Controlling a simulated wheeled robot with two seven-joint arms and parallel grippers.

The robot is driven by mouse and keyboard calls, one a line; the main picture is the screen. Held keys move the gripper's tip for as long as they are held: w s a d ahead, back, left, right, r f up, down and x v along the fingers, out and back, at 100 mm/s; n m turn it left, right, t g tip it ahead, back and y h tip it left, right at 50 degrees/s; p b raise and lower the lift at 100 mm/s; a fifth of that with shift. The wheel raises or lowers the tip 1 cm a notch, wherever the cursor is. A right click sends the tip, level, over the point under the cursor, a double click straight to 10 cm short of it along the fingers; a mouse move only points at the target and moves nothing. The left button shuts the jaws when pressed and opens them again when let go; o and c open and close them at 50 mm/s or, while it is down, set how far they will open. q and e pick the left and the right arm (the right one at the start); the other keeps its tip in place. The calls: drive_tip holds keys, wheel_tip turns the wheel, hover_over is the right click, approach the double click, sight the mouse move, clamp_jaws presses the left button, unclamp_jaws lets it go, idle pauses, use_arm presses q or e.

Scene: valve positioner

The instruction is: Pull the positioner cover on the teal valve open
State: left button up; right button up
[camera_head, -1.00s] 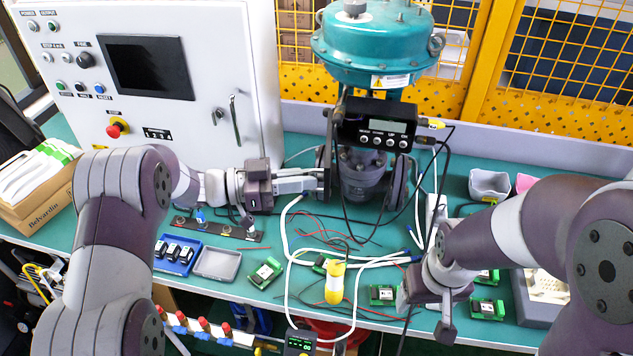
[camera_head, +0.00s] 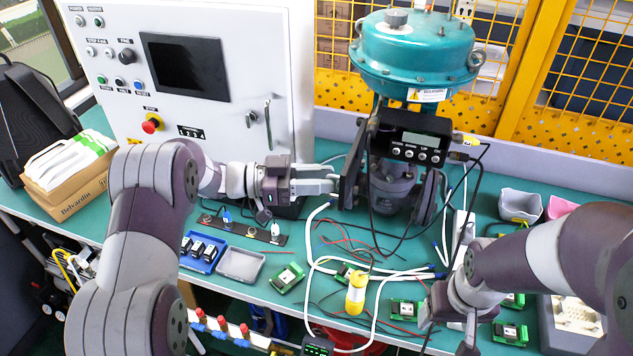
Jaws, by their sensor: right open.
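The teal valve (camera_head: 415,50) stands upright at the back of the bench. Its black positioner (camera_head: 408,138), with a small display and a row of buttons, is mounted below the teal top and faces me. I cannot tell which part of it is the cover edge, or whether it stands ajar. My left gripper (camera_head: 332,184) points right, with its fingertips at the dark upright plate left of the valve body, below and left of the positioner. Whether it touches or grips is unclear. My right gripper (camera_head: 452,326) is open, low over the bench's front right, away from the valve.
A white control cabinet (camera_head: 215,125) stands left of the valve. Green circuit boards (camera_head: 287,277), a blue tray (camera_head: 203,252) and grey bins (camera_head: 520,205) occupy the bench.

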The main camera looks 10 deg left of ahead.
use_arm(q)
drive_tip(key=shift+d, duration=0.15)
drive_tip(key=shift+w+f, duration=0.1)
drive_tip(key=shift+f, duration=0.05)
drive_tip(key=s+a+b, duration=0.1)
drive_tip(key=a+b, duration=0.2)
drive_tip(key=a, duration=0.9)
drive_tip(key=shift+s+a, duration=0.3)
